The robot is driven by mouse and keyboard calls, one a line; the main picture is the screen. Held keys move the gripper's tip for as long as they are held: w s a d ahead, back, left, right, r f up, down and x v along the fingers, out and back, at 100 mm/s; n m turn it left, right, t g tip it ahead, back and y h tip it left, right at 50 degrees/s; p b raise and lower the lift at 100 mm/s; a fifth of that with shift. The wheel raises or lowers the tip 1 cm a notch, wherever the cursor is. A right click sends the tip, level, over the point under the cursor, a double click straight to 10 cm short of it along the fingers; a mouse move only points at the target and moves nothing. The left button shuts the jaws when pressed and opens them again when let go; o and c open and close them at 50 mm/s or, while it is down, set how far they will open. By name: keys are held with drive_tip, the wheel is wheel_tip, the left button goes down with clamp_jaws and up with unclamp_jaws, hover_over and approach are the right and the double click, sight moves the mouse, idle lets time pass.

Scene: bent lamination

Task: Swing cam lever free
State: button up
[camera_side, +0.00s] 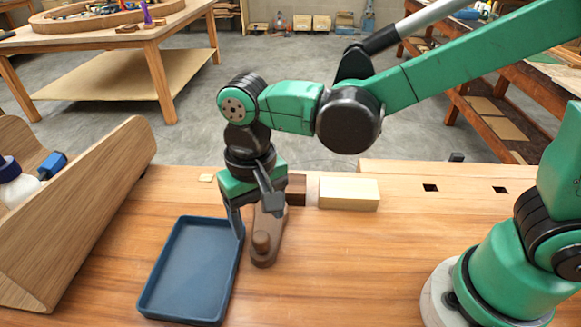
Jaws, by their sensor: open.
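A brown wooden piece with a rounded near end and an upright knob (261,241) lies on the bench just right of the blue tray; it looks like the cam lever (269,228). My gripper (256,224) points down over its far part, fingers apart. One finger reaches down by the tray's right edge; the other is on the right, over the lever's far end. The gripper hides that far end, so I cannot tell what it joins or whether a finger touches it.
The blue tray (153,292) is empty. A dark brown block (297,190) and a pale wood block (349,194) stand behind the gripper's right side. A curved wooden caddy (85,205) with bottles stands at left.

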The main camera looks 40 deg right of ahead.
sight(260, 236)
drive_tip(key=shift+f, duration=2.6)
clamp_jaws()
